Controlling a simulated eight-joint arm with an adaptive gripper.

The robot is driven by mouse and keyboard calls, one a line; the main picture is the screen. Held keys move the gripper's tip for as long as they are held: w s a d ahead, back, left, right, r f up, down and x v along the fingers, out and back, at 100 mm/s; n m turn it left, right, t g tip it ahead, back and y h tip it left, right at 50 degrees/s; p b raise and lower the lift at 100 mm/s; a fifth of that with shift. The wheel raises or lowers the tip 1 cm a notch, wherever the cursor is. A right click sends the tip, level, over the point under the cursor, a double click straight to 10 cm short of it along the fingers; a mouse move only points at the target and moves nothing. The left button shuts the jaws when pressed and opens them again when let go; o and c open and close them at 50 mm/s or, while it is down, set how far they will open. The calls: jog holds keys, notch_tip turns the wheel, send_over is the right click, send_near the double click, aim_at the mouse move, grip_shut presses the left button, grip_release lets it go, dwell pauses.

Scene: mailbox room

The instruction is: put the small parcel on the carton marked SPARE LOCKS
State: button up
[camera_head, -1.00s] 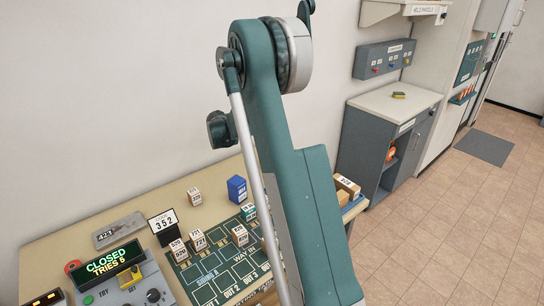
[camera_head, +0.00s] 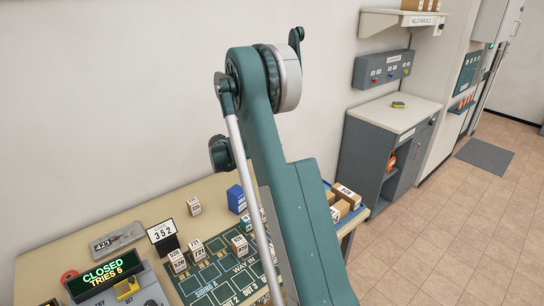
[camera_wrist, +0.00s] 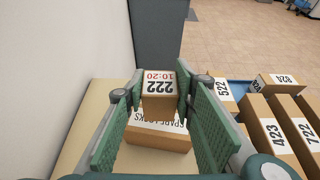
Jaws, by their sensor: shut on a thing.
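The small parcel (camera_wrist: 160,106) is a brown box with a white label reading 222 and 10:20 in the wrist view. My gripper (camera_wrist: 160,95) is shut on it, with a green finger pad on each side. In the head view my arm hides the gripper, the parcel and the carton.
Larger parcels (camera_wrist: 266,137) marked 423, 722 and 522 stand at the right in the blue tray (camera_wrist: 238,89). A white wall (camera_wrist: 50,70) lies close at left. On the table are a console (camera_head: 110,280), small numbered boxes (camera_head: 178,260) and a blue box (camera_head: 236,198).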

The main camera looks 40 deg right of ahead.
jog(key=shift+f, duration=1.85)
jog(key=shift+f+b, duration=0.1)
jog(key=shift+b, duration=0.25)
jog(key=o, duration=0.9)
jog(key=p+v, duration=0.1)
jog(key=v, duration=1.1)
